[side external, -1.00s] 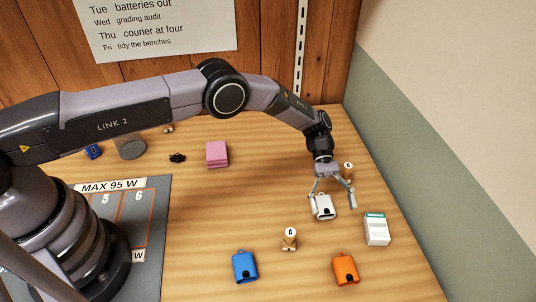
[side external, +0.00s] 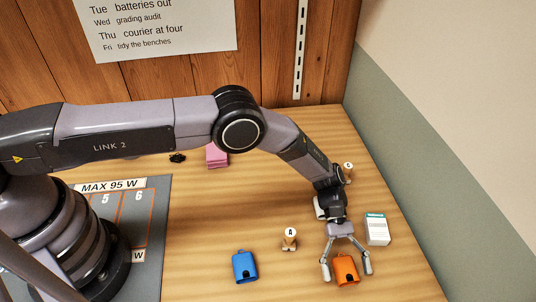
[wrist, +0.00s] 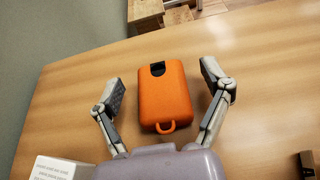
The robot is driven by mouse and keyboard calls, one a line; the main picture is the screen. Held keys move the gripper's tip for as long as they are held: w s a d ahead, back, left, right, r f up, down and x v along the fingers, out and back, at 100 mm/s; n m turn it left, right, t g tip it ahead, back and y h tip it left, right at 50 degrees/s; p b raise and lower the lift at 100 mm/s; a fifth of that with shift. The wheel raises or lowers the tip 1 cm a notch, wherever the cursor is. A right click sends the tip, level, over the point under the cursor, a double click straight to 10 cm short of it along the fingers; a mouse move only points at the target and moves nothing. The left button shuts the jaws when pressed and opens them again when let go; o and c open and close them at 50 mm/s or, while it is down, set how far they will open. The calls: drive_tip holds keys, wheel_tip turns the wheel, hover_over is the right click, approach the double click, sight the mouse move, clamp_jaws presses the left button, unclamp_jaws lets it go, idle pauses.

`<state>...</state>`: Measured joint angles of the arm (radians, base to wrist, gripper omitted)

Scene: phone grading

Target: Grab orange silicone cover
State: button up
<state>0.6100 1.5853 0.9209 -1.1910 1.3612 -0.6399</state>
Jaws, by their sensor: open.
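The orange silicone cover (side external: 346,270) lies on the table near its front right. It has a dark notch at one end and a small loop at the other. In the wrist view the orange cover (wrist: 165,97) sits between my open fingers, with a gap on each side. My gripper (side external: 346,270) is open and empty, its fingertips on either side of the cover in the side view. In the wrist view my gripper (wrist: 166,92) reaches toward it from the loop end. I cannot tell how high the fingertips are above the table.
A blue cover (side external: 245,267) and a wooden piece marked A (side external: 290,240) lie to the left. A white box (side external: 376,229) stands close behind to the right. A white cover (side external: 319,209) is partly hidden behind my wrist. The table (side external: 200,230) left of the blue cover is clear.

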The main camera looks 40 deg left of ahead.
drive_tip(key=shift+s+d+f, duration=0.1)
drive_tip(key=shift+s+d, duration=0.05)
drive_tip(key=shift+s, duration=0.05)
drive_tip(key=c, duration=1.1)
